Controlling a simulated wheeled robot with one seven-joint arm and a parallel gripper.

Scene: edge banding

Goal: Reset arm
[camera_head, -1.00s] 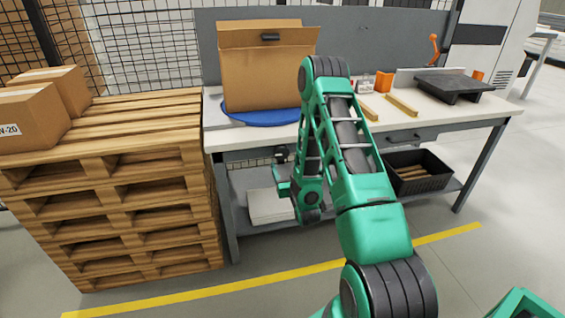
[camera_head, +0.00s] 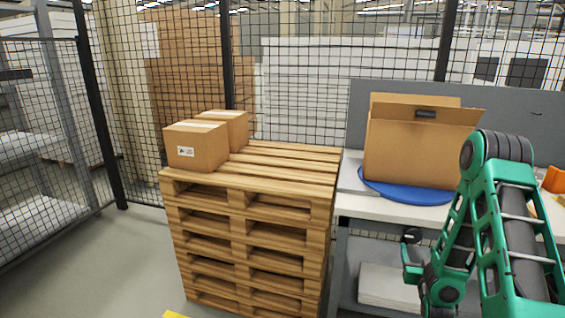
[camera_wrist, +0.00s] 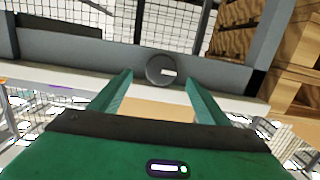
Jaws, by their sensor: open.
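My green arm (camera_head: 510,230) stands at the right of the head view, folded down in front of the workbench. My gripper (camera_head: 408,262) hangs low in front of the bench, below its top. In the wrist view my gripper (camera_wrist: 160,88) has its two green fingers spread apart, open, with nothing held between them. A dark round part (camera_wrist: 161,70) shows beyond the fingertips; I cannot tell what it is.
An open cardboard box (camera_head: 415,150) stands on a blue disc (camera_head: 400,192) on the workbench (camera_head: 385,211). Left of it, stacked pallets (camera_head: 250,210) carry two closed boxes (camera_head: 196,147). Mesh fencing (camera_head: 300,100) runs behind. Open floor (camera_head: 110,270) lies at the left.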

